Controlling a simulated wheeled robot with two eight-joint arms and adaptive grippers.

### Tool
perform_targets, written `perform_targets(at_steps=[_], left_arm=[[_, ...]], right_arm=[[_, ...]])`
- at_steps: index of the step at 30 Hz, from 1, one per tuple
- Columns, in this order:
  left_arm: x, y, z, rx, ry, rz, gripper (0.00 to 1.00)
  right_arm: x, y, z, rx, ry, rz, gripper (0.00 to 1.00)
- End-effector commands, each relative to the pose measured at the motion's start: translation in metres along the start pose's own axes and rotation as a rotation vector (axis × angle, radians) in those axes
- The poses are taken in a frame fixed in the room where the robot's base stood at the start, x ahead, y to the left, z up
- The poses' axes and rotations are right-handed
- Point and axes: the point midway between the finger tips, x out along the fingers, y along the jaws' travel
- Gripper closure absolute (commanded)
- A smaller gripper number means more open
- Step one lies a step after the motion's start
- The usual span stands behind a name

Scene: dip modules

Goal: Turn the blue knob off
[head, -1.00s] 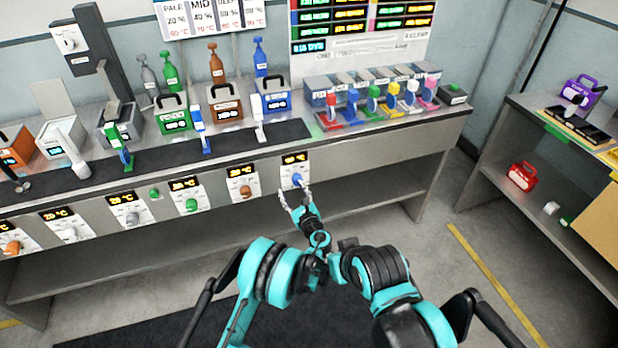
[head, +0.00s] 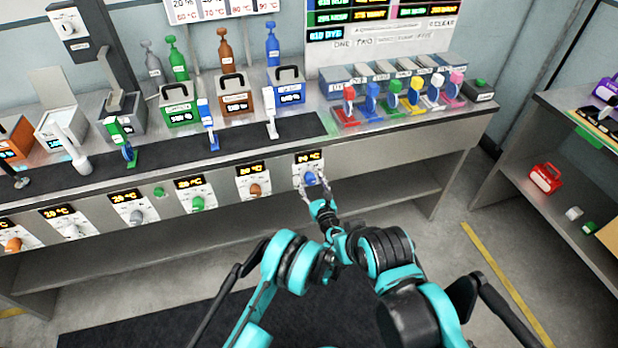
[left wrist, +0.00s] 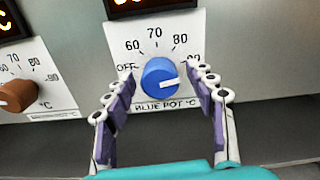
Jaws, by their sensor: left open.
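The blue knob (head: 310,178) is on the front panel of the bench, under a lit temperature display (head: 308,158). In the left wrist view the blue knob (left wrist: 160,77) is in the middle of a dial plate marked OFF, 60, 70, 80 and 90. My left gripper (head: 318,192) is open in front of the knob. In the left wrist view its fingers (left wrist: 165,85) stand left and right of the knob, with a visible gap on each side. My right gripper is not in view.
A brown knob (head: 255,190) sits left of the blue one, with several more knobs farther left. A side shelf holds a red box (head: 545,177). The floor before the bench is open.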

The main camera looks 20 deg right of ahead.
Motion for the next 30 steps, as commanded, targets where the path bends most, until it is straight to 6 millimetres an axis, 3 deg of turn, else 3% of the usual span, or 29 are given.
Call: perform_targets(at_steps=[5, 10, 11, 22, 30], left_arm=[[-0.0001, -0.0002, 0.0001, 0.000, 0.000, 0.000, 0.47], [0.0000, -0.0001, 0.0001, -0.001, 0.000, 0.000, 0.92], [0.0000, -0.0001, 0.0001, -0.001, 0.000, 0.000, 0.94], [0.0003, 0.0001, 0.0002, -0.042, 0.000, 0.000, 0.94], [0.0004, 0.0004, 0.0003, -0.208, 0.000, 0.000, 0.94]], right_arm=[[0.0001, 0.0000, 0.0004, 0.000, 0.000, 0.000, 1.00], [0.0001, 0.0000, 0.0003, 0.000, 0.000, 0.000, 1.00], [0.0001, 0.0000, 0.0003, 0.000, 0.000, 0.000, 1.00], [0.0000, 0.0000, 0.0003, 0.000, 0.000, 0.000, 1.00], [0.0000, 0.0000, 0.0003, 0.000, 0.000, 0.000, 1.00]])
